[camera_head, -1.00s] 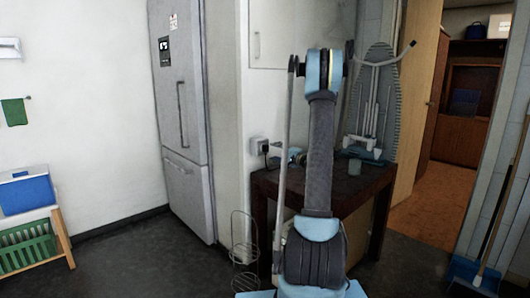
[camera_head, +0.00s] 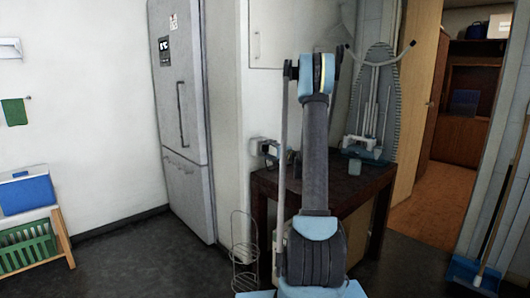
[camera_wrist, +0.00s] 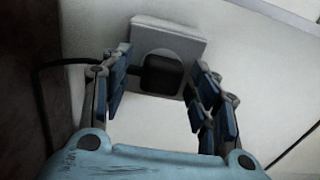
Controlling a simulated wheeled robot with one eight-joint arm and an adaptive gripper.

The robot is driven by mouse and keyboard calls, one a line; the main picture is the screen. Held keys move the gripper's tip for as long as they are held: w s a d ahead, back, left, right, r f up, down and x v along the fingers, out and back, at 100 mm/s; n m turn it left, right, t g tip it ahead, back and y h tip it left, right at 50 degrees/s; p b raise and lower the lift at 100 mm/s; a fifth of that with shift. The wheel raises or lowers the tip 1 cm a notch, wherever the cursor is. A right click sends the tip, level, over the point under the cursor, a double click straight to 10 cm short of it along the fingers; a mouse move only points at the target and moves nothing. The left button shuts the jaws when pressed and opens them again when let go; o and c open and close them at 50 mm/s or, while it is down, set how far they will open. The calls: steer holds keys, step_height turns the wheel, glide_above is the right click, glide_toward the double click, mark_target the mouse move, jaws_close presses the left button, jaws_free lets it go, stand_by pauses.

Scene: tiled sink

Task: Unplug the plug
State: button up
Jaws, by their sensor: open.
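The black plug (camera_wrist: 163,75) sits in a pale square wall socket (camera_wrist: 180,42) in the wrist view. My gripper (camera_wrist: 158,66) is open, with one blue-padded finger on each side of the plug. The left finger is close to the plug and the right one has a small gap; whether either touches it is unclear. A black cable (camera_wrist: 62,63) runs off to the left. In the head view the socket (camera_head: 254,146) is on the wall above the dark table, and my gripper (camera_head: 270,150) is right beside it, hiding the plug.
A wire rack (camera_head: 243,255) stands on the floor to the left. A fridge (camera_head: 183,120) is further left.

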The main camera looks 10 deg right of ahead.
steer(key=shift+r, duration=0.1)
stand_by(0.8)
jaws_close()
steer(key=shift+s+d, duration=0.1)
steer(key=shift+s, duration=0.05)
steer(key=shift+v, duration=2.85)
stand_by(0.4)
